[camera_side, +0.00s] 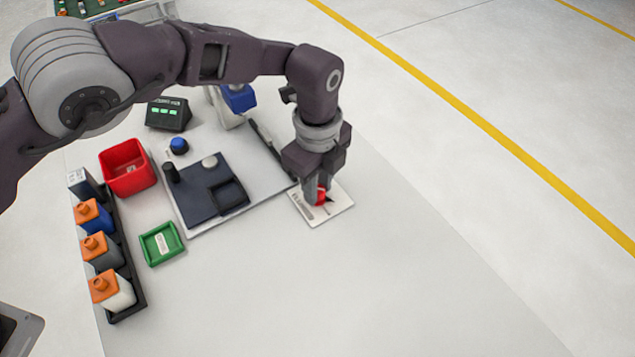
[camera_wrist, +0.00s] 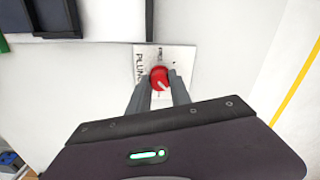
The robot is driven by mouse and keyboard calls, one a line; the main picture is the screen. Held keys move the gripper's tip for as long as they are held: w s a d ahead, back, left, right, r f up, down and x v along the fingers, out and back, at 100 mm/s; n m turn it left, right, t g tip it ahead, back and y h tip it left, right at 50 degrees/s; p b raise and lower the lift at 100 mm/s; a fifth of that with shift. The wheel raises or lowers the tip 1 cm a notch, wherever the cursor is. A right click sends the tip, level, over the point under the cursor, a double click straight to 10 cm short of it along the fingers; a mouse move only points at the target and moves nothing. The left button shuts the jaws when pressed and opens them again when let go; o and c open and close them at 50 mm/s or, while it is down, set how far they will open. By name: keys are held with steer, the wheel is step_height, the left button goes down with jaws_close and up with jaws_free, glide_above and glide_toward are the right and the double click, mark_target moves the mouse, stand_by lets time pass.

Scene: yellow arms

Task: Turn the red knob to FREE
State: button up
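The red knob (camera_side: 322,196) sits on a small white plate (camera_side: 338,212) at the right of the work area. In the wrist view the round knob (camera_wrist: 159,77) has a pale pointer mark directed toward the lower right. Dark lettering runs down the plate's left side, partly legible as "PLUN", and a smaller label stands above the knob, too blurred to read surely. My gripper (camera_side: 318,190) is low over the plate, pointing down. In the wrist view its two fingers (camera_wrist: 160,84) stand on either side of the knob, very close to it. Whether they press on it cannot be told.
A dark fixture (camera_side: 205,195) on a light board lies left of the plate. Further left are a red bin (camera_side: 128,168), a green tray (camera_side: 161,243) and a black rack (camera_side: 122,265) with orange-capped bottles. The table's front and right areas are clear.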

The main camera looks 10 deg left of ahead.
jaws_close()
steer(key=n, duration=0.8)
steer(key=shift+n, duration=0.3)
steer(key=n, duration=0.9)
steer(key=shift+n, duration=0.3)
